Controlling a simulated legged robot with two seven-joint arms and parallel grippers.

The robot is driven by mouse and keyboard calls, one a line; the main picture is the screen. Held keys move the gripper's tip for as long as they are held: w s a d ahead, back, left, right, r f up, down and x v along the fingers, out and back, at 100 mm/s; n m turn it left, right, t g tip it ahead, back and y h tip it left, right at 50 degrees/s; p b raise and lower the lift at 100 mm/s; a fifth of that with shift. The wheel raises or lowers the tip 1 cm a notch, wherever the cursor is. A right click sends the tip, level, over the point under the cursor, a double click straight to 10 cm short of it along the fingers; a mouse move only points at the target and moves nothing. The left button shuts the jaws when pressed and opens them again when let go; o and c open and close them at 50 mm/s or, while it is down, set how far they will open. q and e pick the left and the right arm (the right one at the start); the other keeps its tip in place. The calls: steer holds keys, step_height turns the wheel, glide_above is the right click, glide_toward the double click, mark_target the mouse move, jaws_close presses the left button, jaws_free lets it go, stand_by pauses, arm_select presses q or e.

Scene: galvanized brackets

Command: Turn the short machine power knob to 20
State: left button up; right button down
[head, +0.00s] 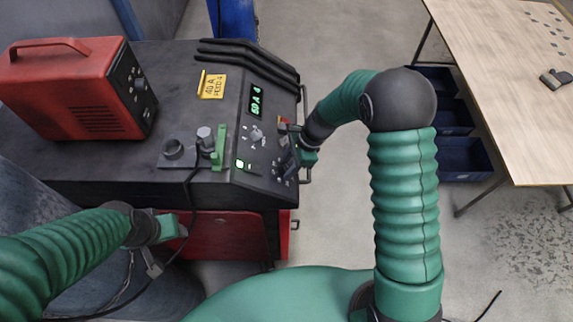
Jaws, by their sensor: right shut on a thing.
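A black machine (120,170) with a sloped front panel stands left of centre. Its panel has a lit green display (256,101), a pale knob (257,134) with marks around it, and a darker knob (280,166) with marks lower down. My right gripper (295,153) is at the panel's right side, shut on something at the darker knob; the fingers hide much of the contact. The numbers around the knobs are too small to read. My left gripper (178,230) is in front of the machine's red lower part, away from the panel; its finger gap is unclear.
A red box unit (75,90) with a handle sits on the machine's left. A wooden table (500,80) with blue bins (465,158) stands right. Floor between is clear.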

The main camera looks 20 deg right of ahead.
steer(key=shift+s+d+f, duration=0.15)
steer(key=shift+d+f, duration=0.05)
steer(key=shift+d, duration=0.05)
steer(key=c, duration=1.1)
jaws_free()
steer(key=shift+o, duration=0.9)
steer(key=shift+d, duration=0.2)
arm_select(q)
steer(key=shift+d+f+b, duration=0.3)
steer(key=shift+f+b, duration=0.3)
arm_select(e)
steer(key=w+v, duration=0.1)
steer(key=v, duration=1.5)
steer(key=shift+s+d+r, duration=0.2)
steer(key=shift+s+r, duration=0.15)
steer(key=shift+r, duration=0.05)
arm_select(q)
steer(key=shift+f, duration=0.15)
